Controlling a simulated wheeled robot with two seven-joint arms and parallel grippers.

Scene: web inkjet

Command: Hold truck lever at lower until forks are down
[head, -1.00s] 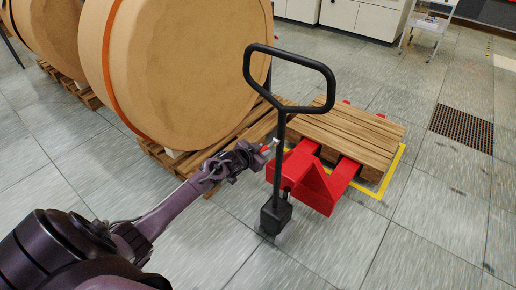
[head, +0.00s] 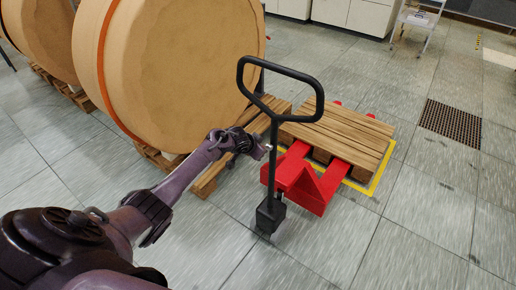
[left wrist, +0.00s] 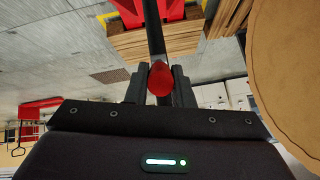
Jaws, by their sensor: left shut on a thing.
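The red pallet truck (head: 310,188) stands on the tiled floor with its forks in a wooden pallet (head: 345,130). Its black handle (head: 274,150) rises upright to a loop grip. My left gripper (head: 264,148) reaches in from the left to the handle's shaft. In the left wrist view the left gripper (left wrist: 159,85) is shut on the red lever knob (left wrist: 159,78), with the black shaft (left wrist: 153,30) just beyond. The knob is hidden by my gripper in the head view. How high the forks sit is hard to tell. My right gripper is not in view.
Large paper rolls (head: 185,70) on pallets stand left of the truck. A dark floor grate (head: 451,120) lies at the right, and white cabinets (head: 345,14) are at the back. The front right floor is clear.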

